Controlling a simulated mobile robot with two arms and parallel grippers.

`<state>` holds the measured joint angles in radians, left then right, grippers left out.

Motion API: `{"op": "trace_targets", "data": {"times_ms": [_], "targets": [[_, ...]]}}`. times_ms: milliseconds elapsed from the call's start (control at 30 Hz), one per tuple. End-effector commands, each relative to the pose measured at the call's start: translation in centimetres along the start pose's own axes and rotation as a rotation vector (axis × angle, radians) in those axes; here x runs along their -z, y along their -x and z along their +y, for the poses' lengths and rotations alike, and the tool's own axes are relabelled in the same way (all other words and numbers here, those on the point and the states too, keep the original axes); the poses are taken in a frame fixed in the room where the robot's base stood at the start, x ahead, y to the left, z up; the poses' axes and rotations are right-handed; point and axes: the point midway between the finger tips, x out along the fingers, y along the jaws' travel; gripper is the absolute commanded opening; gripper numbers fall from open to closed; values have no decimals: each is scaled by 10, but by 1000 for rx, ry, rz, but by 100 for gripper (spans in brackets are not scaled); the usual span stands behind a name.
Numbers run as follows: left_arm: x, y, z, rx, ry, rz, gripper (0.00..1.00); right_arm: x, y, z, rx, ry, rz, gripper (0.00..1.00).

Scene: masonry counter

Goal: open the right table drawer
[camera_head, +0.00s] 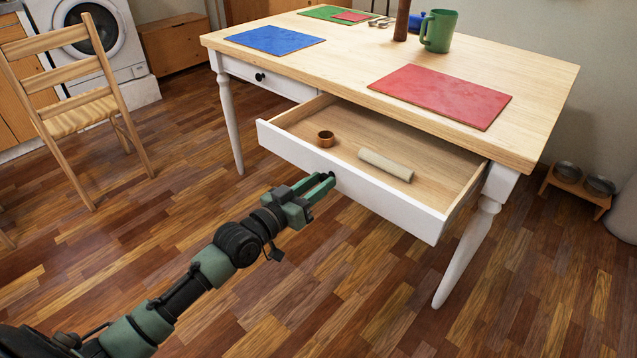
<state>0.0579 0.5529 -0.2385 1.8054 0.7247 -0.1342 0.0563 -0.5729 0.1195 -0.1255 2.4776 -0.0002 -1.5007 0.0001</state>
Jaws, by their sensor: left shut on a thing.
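The right table drawer (432,188) is pulled well out from under the wooden table (520,118). Its white front (390,205) faces me, and its pale wooden inside shows. A small brown cup (326,138) and a light rolled cylinder (386,165) lie in it. My left gripper (325,184) is at the middle of the drawer front, with its green fingers shut on the drawer's knob, which the fingers hide. My right gripper is not in view.
The left drawer (270,79) is shut, with a dark knob. Mats, a green mug (438,31) and a brown cylinder stand on the tabletop. A wooden chair (85,95) is at left. Pet bowls (582,180) sit on a stand at right. The floor before the drawer is clear.

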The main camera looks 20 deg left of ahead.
Motion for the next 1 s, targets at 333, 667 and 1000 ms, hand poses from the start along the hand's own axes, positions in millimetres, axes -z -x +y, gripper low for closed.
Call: {"op": "trace_targets", "data": {"times_ms": [333,667,1000], "targets": [[0,0,0,0,0,0,52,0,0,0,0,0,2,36],[0,33,0,1,0,-5,52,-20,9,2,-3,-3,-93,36],[0,76,0,0,0,-1,52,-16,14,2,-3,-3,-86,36]]}}
